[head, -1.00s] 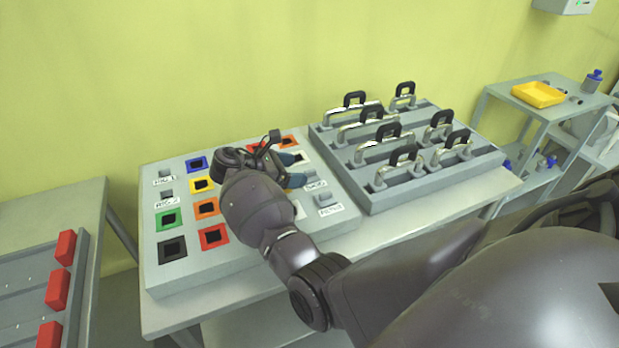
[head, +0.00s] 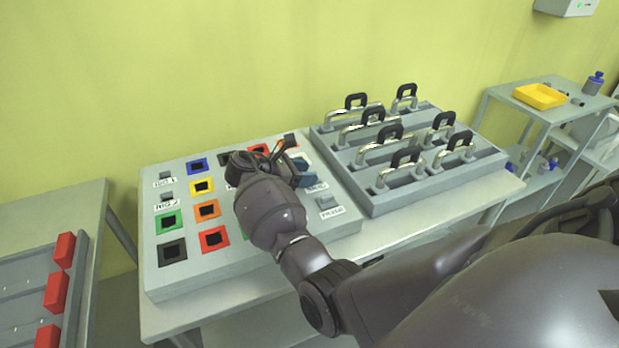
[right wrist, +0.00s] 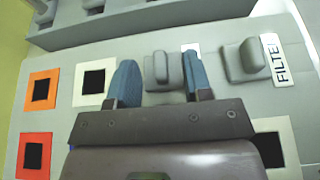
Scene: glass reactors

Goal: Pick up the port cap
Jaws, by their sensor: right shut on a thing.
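My right gripper (head: 303,171) is over the right side of the grey panel (head: 290,246). In the right wrist view, the gripper (right wrist: 160,85) is shut on a grey port cap (right wrist: 163,68) with a raised tab, one blue finger on each side. The cap's label is mostly hidden, and I cannot tell whether the cap is clear of the panel. A second grey cap (right wrist: 240,61), labelled "FILTER", sits to its right; it also shows in the head view (head: 328,201). My left gripper is not in view.
Coloured square sockets, such as a red one (head: 214,239), cover the panel, with two labelled caps at its left. A grey rack (head: 395,200) of handled pieces stands close on the right. Red blocks (head: 56,292) lie at lower left. A yellow tray (head: 539,96) is far right.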

